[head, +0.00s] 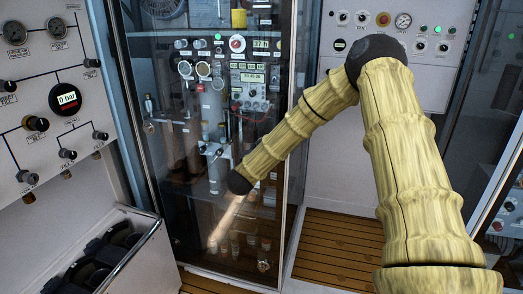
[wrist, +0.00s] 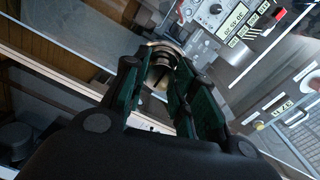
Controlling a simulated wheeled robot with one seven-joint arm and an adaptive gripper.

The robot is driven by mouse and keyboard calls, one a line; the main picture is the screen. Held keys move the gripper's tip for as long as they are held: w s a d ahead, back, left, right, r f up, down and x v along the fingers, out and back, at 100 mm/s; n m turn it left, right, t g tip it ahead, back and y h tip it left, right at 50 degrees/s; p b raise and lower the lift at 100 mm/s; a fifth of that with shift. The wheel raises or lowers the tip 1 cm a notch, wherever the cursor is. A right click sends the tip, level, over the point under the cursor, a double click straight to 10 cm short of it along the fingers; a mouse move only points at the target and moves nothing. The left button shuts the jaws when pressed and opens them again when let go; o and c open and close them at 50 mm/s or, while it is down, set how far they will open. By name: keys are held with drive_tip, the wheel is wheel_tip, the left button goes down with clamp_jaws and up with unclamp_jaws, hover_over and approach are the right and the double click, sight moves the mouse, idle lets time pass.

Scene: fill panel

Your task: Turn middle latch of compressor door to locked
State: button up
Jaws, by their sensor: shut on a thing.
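The compressor door (head: 215,240) is a tall glass door in a dark frame in the head view, and it looks closed. In the wrist view, my gripper (wrist: 154,80) has its green-padded fingers either side of a round, brass-coloured metal latch (wrist: 162,54) and is shut on it. The fingers cover part of the latch, so its turn position cannot be told. Another round metal latch (head: 263,265) shows at the door's lower right.
A gauge panel (head: 45,90) stands at the left, above an open bin (head: 110,258) of dark items. A white control panel (head: 390,35) is behind my arm. The slatted wooden floor (head: 335,245) is clear at the right of the door.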

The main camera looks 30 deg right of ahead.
drive_tip(key=shift+f, duration=0.1)
idle(0.3)
drive_tip(key=o, duration=1.1)
drive_tip(key=shift+c, duration=0.2)
drive_tip(key=v, duration=1.2)
